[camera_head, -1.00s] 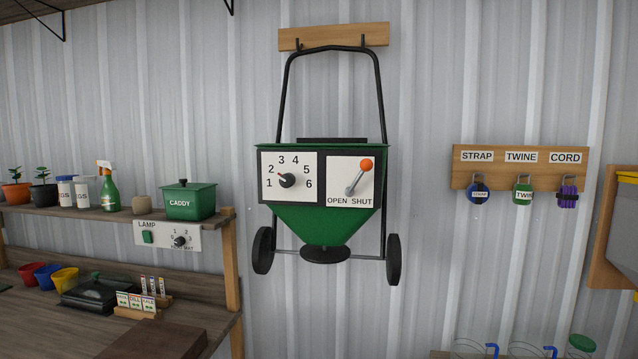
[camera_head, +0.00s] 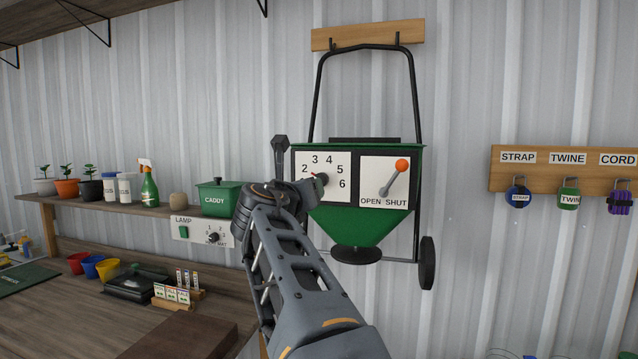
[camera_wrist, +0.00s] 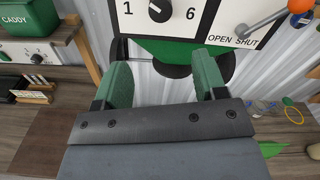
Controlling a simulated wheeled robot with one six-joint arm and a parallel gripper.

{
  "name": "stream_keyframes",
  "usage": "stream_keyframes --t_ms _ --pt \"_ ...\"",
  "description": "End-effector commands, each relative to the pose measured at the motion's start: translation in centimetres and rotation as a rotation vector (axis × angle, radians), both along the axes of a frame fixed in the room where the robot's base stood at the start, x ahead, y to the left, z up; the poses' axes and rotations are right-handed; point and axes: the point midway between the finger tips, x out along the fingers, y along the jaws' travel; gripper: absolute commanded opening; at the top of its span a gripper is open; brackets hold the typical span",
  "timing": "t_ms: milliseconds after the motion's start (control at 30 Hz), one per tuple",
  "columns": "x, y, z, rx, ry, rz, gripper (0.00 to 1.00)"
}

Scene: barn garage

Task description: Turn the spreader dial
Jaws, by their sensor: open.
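The green spreader (camera_head: 352,222) hangs on the wall. Its white dial plate (camera_head: 335,160) carries numbers 1 to 6 around a black dial knob (camera_head: 322,181). The knob's red tip points up-left, near 2; my arm partly hides the plate's lower left. In the wrist view the knob (camera_wrist: 160,10) is at the top edge, cut off, between the 1 and the 6. My gripper (camera_wrist: 164,72) is open and empty, its two green fingers below the knob in that view and not around it. In the head view its fingertips are hard to make out.
An orange-tipped lever (camera_head: 394,177) on the OPEN/SHUT plate stands right of the dial, tilted up-right. A shelf with a green caddy (camera_head: 216,197) and a lamp panel (camera_head: 203,232) lies left, above a workbench (camera_head: 60,318).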

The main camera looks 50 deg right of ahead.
Motion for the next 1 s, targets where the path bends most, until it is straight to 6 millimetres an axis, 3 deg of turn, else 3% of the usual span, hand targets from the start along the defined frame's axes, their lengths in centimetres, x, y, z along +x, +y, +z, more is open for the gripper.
stream_keyframes --t_ms 600,1000 --pt "4.8 -9.5 0.3 -0.01 0.012 -0.004 0.65" --pt "6.0 -11.8 0.2 -0.011 0.011 -0.003 0.65"
